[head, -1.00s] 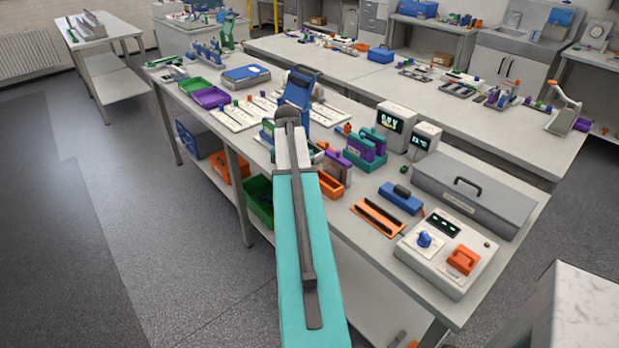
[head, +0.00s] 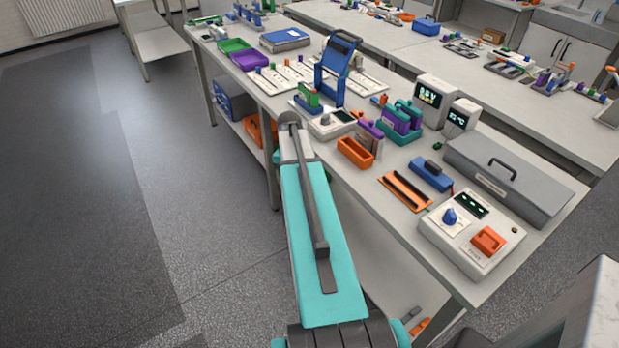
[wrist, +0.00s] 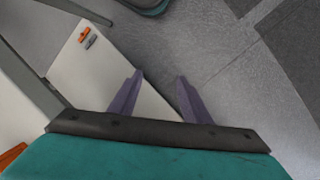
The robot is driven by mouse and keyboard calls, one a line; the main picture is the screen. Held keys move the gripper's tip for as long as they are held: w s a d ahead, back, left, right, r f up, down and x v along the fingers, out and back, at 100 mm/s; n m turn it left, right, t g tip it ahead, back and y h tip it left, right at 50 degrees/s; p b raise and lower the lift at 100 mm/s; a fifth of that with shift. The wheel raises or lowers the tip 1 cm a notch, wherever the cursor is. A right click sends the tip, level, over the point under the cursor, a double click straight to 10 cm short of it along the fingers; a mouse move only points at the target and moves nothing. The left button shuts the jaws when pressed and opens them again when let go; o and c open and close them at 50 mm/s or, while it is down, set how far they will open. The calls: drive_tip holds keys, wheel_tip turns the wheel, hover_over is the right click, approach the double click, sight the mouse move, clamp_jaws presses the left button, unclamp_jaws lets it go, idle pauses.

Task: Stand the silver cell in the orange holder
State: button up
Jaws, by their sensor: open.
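My gripper (wrist: 158,78) is open and empty in the wrist view, its two purple fingers apart above a pale shelf edge and grey floor. I cannot make out my gripper in the head view. An orange open-topped box (head: 356,152) and a flat orange tray with a dark strip (head: 405,190) are on the bench; I cannot tell whether either is the orange holder. In the wrist view a small orange piece (wrist: 84,34) and a small grey piece (wrist: 90,43) lie close together on the pale surface. I cannot identify the silver cell for sure.
The bench (head: 375,220) carries a blue-framed device (head: 336,75), a purple-green rack (head: 402,121), a blue handled block (head: 431,174), a grey lidded case (head: 510,178) and a control box (head: 470,234). Blue and orange bins sit on the shelf below. Floor (head: 215,200) at left is clear.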

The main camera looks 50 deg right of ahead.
drive_tip(key=s+a+f+n+g+b, duration=0.3)
drive_tip(key=a+f+n, duration=0.4)
drive_tip(key=a+f, duration=1.55)
drive_tip(key=s+a+f+n+h+b, duration=0.1)
drive_tip(key=s+a+f+n, duration=0.5)
drive_tip(key=s+a+f, duration=0.6)
drive_tip(key=s+a+b, duration=0.1)
drive_tip(key=s+a, duration=0.2)
drive_tip(key=s, duration=0.2)
drive_tip(key=shift+a+f, duration=0.2)
drive_tip(key=shift+f, duration=0.15)
drive_tip(key=c, duration=0.3)
drive_tip(key=shift+d, duration=0.1)
